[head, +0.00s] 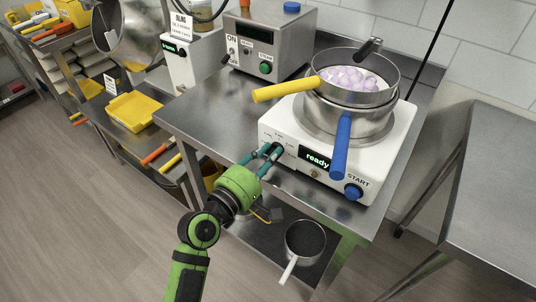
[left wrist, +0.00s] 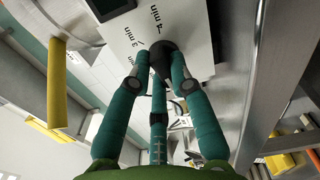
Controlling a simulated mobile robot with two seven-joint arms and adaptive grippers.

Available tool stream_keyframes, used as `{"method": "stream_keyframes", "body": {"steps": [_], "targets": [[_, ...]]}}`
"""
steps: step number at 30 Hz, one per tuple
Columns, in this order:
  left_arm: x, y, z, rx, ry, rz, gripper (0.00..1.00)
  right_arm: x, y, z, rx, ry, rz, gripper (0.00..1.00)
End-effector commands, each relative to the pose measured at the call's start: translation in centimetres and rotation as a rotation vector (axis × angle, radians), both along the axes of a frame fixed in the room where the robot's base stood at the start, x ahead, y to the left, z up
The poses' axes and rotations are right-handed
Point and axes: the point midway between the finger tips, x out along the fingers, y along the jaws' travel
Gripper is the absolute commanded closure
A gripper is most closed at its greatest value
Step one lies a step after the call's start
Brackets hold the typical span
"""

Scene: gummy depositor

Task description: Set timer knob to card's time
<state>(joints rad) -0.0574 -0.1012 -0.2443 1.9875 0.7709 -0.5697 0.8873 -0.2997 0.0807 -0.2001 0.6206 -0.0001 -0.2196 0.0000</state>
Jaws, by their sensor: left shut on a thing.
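The timer knob (head: 279,149) is a dark knob on the front of a white cooker (head: 387,150), left of a lit display reading "ready" (head: 317,159). My left gripper (head: 270,152) is shut on the knob with its teal fingers. In the left wrist view the fingers close around the dark knob (left wrist: 163,55), with the labels "3 min" (left wrist: 121,48) and "4 min" (left wrist: 157,18) beside it. The knob's pointer is hidden, so its setting cannot be told. A white card (head: 181,26) stands at the back left; its small print is unreadable. My right gripper is not in view.
A pot with a blue handle (head: 341,145) sits on the cooker, with a yellow-handled pan of pale purple pieces (head: 350,83) on top. A blue START knob (head: 353,191) is at the front right. A grey control box (head: 268,42) stands behind. The steel table (head: 205,115) is clear at left.

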Motion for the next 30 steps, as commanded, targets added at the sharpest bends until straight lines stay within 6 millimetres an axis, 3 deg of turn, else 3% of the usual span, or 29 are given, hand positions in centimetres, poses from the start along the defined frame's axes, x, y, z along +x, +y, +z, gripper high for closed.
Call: {"method": "stream_keyframes", "body": {"steps": [30], "targets": [[-0.2, -0.3, 0.0, 0.605, -0.439, -0.002, 1.00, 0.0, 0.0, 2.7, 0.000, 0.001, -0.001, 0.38]]}}
